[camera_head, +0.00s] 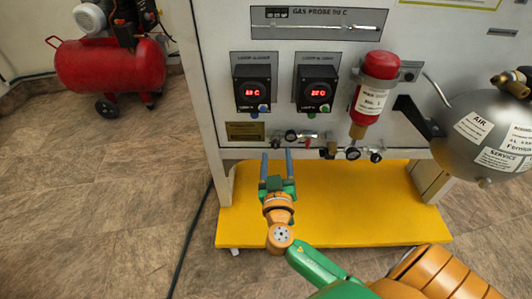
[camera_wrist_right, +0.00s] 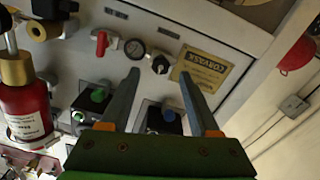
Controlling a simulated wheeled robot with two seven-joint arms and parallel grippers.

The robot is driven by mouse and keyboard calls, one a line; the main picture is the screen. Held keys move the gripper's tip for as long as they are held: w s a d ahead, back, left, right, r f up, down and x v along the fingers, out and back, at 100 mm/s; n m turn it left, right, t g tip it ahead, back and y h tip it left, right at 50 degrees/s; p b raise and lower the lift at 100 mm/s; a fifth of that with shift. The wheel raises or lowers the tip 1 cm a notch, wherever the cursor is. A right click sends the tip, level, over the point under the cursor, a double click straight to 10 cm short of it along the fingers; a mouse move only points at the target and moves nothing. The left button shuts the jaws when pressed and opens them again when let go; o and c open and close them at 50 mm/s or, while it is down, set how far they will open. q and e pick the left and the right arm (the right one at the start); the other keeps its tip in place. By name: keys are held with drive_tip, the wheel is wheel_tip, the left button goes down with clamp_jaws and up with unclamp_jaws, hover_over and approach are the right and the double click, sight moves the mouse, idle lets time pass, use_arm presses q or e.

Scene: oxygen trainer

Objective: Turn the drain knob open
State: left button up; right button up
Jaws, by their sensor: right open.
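My right gripper (camera_head: 277,160) is open, its two blue-grey fingers pointing at the lower edge of the machine's panel. In the wrist view the open fingers (camera_wrist_right: 160,80) have an empty gap between them. A small black knob (camera_wrist_right: 160,63) on the panel appears framed by this gap, beyond the fingertips. It looks like the drain knob, though no label naming it is readable. It sits between a round gauge (camera_wrist_right: 135,49) and a tan plate (camera_wrist_right: 200,67). The fingers do not appear to touch it. My left gripper is not in view.
A red-handled valve (camera_wrist_right: 101,42) is beside the gauge. Two black controllers with red displays (camera_head: 252,88) are above. A red cylinder (camera_head: 372,90) and grey tank (camera_head: 487,130) stand to the right. A yellow base (camera_head: 330,215) lies below. Floor at left is clear before a red compressor (camera_head: 110,64).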

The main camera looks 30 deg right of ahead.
sight(276, 144)
drive_tip(key=x, duration=0.2)
drive_tip(key=shift+w+d, duration=0.15)
drive_tip(key=shift+w, duration=0.15)
clamp_jaws()
